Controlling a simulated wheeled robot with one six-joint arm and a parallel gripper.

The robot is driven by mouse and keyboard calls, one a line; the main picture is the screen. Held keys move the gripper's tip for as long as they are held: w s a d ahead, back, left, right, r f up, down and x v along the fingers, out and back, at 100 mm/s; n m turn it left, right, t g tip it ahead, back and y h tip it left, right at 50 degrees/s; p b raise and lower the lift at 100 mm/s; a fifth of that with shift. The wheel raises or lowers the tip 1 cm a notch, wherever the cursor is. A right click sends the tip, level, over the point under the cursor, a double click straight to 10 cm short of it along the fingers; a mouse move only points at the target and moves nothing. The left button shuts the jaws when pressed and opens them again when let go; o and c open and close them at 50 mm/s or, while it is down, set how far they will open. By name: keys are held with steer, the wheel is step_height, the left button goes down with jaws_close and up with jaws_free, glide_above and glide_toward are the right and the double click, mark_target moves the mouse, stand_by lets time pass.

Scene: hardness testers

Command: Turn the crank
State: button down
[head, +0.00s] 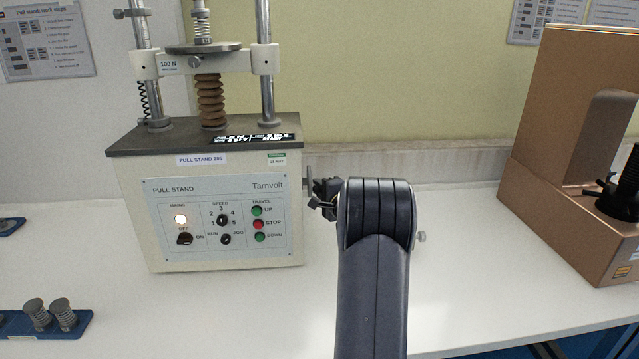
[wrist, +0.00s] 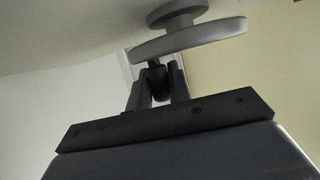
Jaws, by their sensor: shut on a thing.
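The crank sits on the right side of the pull stand (head: 220,165). In the wrist view its grey crank arm (wrist: 190,39) and round hub (wrist: 178,12) are close, with a dark handle (wrist: 157,80) standing out from the arm. My gripper (wrist: 160,90) is shut on this handle, with one finger on each side of it. In the head view my gripper (head: 325,193) is beside the stand's right wall, and my own arm hides part of it. Only a thin grey edge of the crank (head: 309,180) shows there.
A large copper-coloured machine (head: 570,130) stands at the right. The white bench top (head: 470,260) is clear between the stand and the copper-coloured machine. A wall is close behind.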

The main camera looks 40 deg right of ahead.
steer(key=shift+s+a+r+m+g+y+p, duration=0.15)
steer(key=shift+g+p, duration=0.35)
steer(key=shift+p, duration=0.75)
steer(key=shift+s+r+m+g+y+p, duration=0.1)
steer(key=shift+m+g+p, duration=0.3)
steer(key=shift+p, duration=0.85)
steer(key=shift+s+a+r+m+g+y+p, duration=0.15)
steer(key=shift+g+p, duration=0.45)
steer(key=shift+p, duration=0.65)
steer(key=g+p, duration=0.1)
steer(key=p, duration=0.4)
steer(key=s+g+y+p, duration=0.1)
steer(key=g+p, duration=0.1)
steer(key=p, duration=0.3)
steer(key=shift+a+m+p, duration=0.2)
steer(key=shift+m+p, duration=0.1)
steer(key=shift+p, duration=0.1)
steer(key=p, duration=0.1)
steer(key=g+p, duration=0.1)
steer(key=p, duration=0.1)
steer(key=g+y+p, duration=0.1)
steer(key=p, duration=0.1)
steer(key=shift+s+a+f+m, duration=0.2)
steer(key=shift+s+f+m, duration=0.05)
steer(key=shift+s+m, duration=0.05)
steer(key=shift+s+a+f+g+y+p, duration=0.1)
steer(key=shift+g+y+p, duration=0.25)
steer(key=shift+g, duration=0.15)
steer(key=c, duration=1.3)
jaws_free()
